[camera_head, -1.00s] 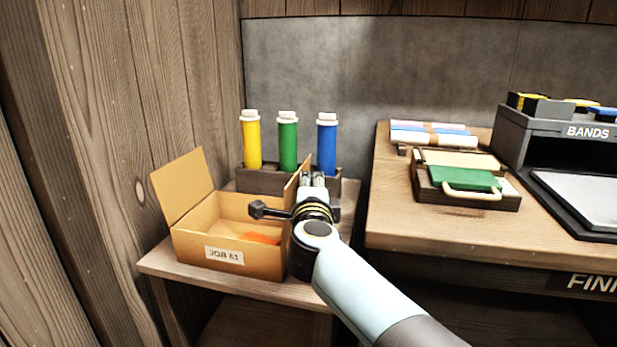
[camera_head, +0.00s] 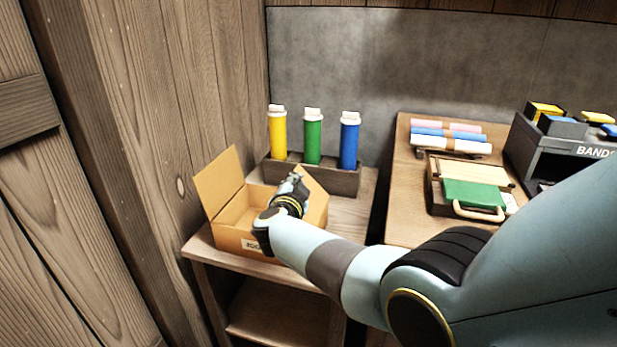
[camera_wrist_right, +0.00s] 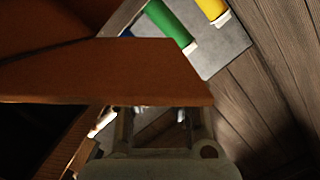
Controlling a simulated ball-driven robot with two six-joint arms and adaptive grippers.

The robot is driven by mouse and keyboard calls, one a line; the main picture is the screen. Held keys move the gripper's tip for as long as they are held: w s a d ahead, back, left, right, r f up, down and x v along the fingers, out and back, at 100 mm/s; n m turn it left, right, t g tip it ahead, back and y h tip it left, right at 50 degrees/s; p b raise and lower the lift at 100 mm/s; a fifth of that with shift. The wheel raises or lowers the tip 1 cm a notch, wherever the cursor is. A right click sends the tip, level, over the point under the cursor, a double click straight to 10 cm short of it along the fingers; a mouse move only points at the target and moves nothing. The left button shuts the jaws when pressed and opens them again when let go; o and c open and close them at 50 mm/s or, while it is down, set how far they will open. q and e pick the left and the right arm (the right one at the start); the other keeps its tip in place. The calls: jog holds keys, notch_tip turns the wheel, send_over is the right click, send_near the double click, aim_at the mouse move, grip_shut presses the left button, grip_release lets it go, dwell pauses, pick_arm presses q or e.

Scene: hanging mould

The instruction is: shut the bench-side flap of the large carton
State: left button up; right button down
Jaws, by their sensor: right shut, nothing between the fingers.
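My right gripper is shut and empty over the carton's right part. My forearm and gripper hide much of the carton's front and inside. In the right wrist view a brown cardboard panel (camera_wrist_right: 120,75) crosses close before the fingers (camera_wrist_right: 155,125); contact is unclear. My left gripper is out of view.
A rack (camera_head: 345,182) behind the carton holds yellow, green and blue bottles. The workbench (camera_head: 405,215) at the right carries rolls, a green-topped tray (camera_head: 473,193) and a bands rack (camera_head: 560,145). A wooden wall stands close on the left.

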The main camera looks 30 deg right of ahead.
jog(key=w+a+f+n+g+b, duration=0.1)
jog(key=w+a+f+n+b, duration=0.2)
jog(key=f+b, duration=0.3)
jog(key=shift+w+a+f+n+g+h, duration=0.15)
jog(key=shift+w+n+g+h, duration=0.25)
jog(key=shift+n, duration=0.4)
